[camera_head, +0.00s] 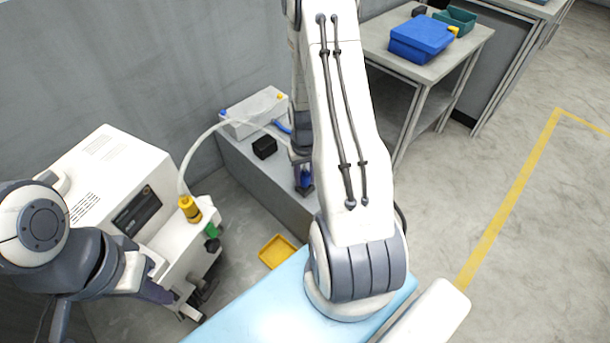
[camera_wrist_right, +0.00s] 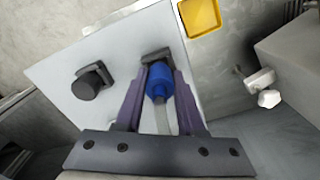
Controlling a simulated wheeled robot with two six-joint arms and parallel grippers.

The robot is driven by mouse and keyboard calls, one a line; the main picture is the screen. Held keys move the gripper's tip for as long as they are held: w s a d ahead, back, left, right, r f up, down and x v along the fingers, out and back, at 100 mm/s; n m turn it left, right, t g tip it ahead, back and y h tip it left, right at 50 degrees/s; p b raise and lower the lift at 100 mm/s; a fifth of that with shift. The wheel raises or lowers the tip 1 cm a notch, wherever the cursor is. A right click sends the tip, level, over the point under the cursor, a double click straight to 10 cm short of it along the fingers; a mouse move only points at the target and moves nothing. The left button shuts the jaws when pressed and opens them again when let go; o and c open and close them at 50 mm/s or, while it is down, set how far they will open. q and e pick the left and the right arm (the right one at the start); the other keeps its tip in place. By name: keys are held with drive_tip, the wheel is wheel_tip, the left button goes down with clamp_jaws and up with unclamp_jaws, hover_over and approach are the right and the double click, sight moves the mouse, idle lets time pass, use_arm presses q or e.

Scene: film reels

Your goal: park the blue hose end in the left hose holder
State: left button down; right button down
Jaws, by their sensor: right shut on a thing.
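The blue hose end (camera_wrist_right: 160,82) is between the purple fingers of my right gripper (camera_wrist_right: 158,95), which is shut on it. A pale hose runs from it toward the camera. Its front meets or lies just before a dark holder (camera_wrist_right: 154,56) on a pale panel; I cannot tell if it is seated. A second dark holder with a black cylinder (camera_wrist_right: 87,84) is left of it in the wrist view. In the head view, the blue hose end (camera_head: 305,178) is low behind my right arm. My left gripper (camera_head: 178,300) is beside the white machine, partly hidden.
The white machine (camera_head: 110,180) has a yellow fitting (camera_head: 190,208) with a pale hose arching right. A grey-white box (camera_head: 252,110) and a black block (camera_head: 264,147) sit on the grey bench (camera_head: 235,150). A yellow tray (camera_head: 278,251) is below. The right floor is clear.

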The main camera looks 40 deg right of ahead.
sight(305, 175)
idle(0.4)
drive_tip(key=shift+f, duration=0.6)
idle(0.3)
drive_tip(key=c, duration=0.8)
unclamp_jaws()
drive_tip(key=shift+r, duration=0.1)
wheel_tip(305, 175, up, 11)
drive_tip(key=p, duration=0.9)
